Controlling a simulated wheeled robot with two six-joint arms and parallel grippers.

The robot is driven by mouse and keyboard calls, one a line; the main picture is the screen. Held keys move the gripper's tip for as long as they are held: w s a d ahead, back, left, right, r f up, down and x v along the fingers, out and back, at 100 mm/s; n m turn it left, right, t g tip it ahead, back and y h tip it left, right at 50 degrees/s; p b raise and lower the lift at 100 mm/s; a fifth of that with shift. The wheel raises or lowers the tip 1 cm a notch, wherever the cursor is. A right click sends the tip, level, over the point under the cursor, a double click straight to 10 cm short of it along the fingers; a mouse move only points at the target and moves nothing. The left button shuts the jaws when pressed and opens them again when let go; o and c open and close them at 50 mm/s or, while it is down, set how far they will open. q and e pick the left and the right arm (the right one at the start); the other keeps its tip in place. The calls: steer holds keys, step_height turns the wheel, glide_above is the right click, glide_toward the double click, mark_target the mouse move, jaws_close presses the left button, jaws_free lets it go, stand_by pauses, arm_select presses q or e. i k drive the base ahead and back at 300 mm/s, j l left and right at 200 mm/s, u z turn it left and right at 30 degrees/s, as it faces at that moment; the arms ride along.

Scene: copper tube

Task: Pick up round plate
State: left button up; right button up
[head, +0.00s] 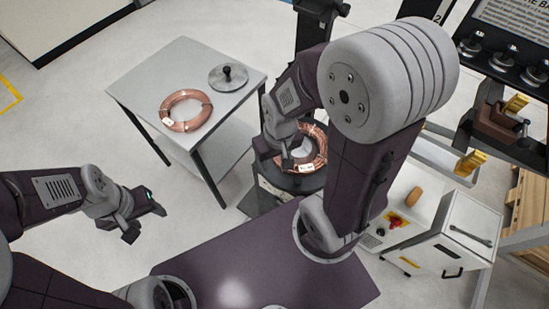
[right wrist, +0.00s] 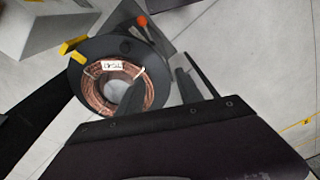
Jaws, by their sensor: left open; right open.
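The round plate (head: 229,77) is a grey metal disc with a black knob at its centre. It lies flat on the far right part of the grey table (head: 150,85) in the head view. My left gripper (head: 146,220) is open and empty, over the floor in front of the table and well away from the plate. My right gripper (head: 288,160) is open by the black round stand right of the table. In the right wrist view its two fingers (right wrist: 160,94) are apart over the stand's right part. The plate does not show in that view.
A copper coil (head: 186,111) lies on the table, left of the plate. Another copper coil (head: 315,150) sits on the black stand (head: 290,182) and shows in the right wrist view (right wrist: 97,92). A white cabinet (head: 455,232) stands at right. Floor left of the table is clear.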

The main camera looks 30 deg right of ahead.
mark_target(225, 77)
steer(key=i+j+z, duration=0.25)
steer(key=i+j, duration=0.15)
steer(key=j, duration=0.15)
steer(key=i+j+z, duration=0.15)
steer(key=j, duration=0.2)
steer(key=i+j+z, duration=0.1)
steer(key=i+j, duration=0.15)
steer(key=i+j+z, duration=0.15)
steer(key=j, duration=0.25)
steer(key=i+j+z, duration=0.15)
steer(key=j, duration=0.2)
steer(key=i+j+z, duration=0.1)
steer(key=j, duration=0.3)
steer(key=i+j+z, duration=0.15)
steer(key=j, duration=0.25)
